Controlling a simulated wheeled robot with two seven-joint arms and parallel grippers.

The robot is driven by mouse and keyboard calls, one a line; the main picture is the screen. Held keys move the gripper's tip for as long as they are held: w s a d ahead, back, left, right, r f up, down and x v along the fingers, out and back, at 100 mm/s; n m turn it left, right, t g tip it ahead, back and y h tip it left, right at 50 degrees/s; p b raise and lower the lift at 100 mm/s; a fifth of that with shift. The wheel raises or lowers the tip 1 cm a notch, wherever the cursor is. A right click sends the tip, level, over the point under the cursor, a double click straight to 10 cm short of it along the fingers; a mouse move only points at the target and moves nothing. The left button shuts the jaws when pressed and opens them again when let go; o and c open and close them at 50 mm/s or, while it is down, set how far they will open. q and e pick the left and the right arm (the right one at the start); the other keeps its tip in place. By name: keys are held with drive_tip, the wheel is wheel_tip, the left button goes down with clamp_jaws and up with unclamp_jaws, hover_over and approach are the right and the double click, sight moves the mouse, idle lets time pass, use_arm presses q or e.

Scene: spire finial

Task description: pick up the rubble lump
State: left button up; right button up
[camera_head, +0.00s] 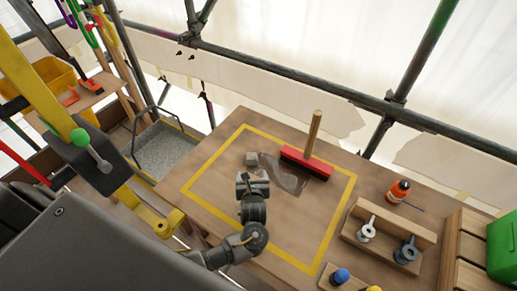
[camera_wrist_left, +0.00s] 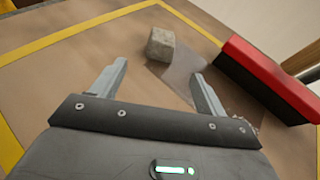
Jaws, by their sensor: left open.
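The rubble lump (camera_head: 252,159) is a small grey block on the wooden table, inside the yellow taped outline. My left gripper (camera_head: 253,180) is just on the near side of the lump in the head view. In the left wrist view its two fingers (camera_wrist_left: 160,72) are spread apart with nothing between them. My right gripper is not in view.
A red broom head (camera_head: 306,163) with an upright wooden handle stands right of the lump, beside a dark translucent patch (camera_head: 284,176). A grey tray (camera_head: 163,150) is left of the table.

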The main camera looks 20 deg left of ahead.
sight(252, 162)
use_arm(q)
drive_tip(key=shift+r, duration=0.1)
drive_tip(key=shift+w+a+f+b, duration=0.3)
drive_tip(key=shift+w+b, duration=0.15)
drive_tip(key=shift+w, duration=0.15)
drive_tip(key=b+x, duration=0.1)
drive_tip(key=x, duration=0.2)
drive_tip(key=shift+w+a+f, duration=0.1)
drive_tip(key=shift+w+a, duration=0.05)
drive_tip(key=shift+w, duration=0.15)
drive_tip(key=shift+w+a, duration=0.15)
drive_tip(key=shift+w, duration=0.15)
drive_tip(key=x, duration=0.5)
drive_tip(key=shift+f, duration=0.1)
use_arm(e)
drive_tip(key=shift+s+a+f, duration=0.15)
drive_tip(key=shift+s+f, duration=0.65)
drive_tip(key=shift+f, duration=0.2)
use_arm(q)
drive_tip(key=c, duration=1.2)
